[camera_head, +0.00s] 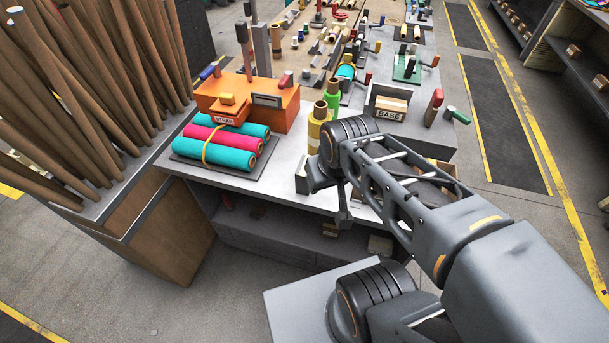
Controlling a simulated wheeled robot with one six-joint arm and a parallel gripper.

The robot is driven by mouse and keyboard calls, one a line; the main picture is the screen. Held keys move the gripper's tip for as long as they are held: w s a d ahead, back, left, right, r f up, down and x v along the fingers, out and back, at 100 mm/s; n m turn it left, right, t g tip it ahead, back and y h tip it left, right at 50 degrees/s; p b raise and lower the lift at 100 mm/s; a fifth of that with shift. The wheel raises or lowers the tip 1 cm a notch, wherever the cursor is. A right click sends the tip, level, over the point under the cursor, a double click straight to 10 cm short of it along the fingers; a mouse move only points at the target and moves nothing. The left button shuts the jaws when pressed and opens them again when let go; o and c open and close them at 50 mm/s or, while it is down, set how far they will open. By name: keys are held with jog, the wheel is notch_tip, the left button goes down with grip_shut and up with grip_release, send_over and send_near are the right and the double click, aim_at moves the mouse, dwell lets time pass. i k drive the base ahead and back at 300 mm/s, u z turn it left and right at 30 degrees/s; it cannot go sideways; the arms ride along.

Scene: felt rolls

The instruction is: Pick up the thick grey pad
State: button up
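A dark grey pad (268,153) lies flat on the left front part of the light grey table. I cannot judge its thickness well, as rolls cover most of it. Two teal felt rolls (215,154) and a magenta roll (223,138) lie side by side on it, with a yellow band around them. My gripper (343,218) hangs down at the table's front edge, right of the pad and apart from it. It is small and seen from the side, so I cannot tell whether it is open, and no held thing shows.
An orange box (284,115) stands behind the rolls. Yellow (318,128) and green (333,97) spools stand right of it, close to my arm. Brown tubes (80,90) lean at the left. Table (285,172) is clear between pad and gripper.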

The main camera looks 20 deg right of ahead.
aim_at(302, 185)
jog(key=k, duration=0.5)
jog(key=u, duration=1.7)
jog(key=i, duration=1.15)
jog(key=z, duration=2)
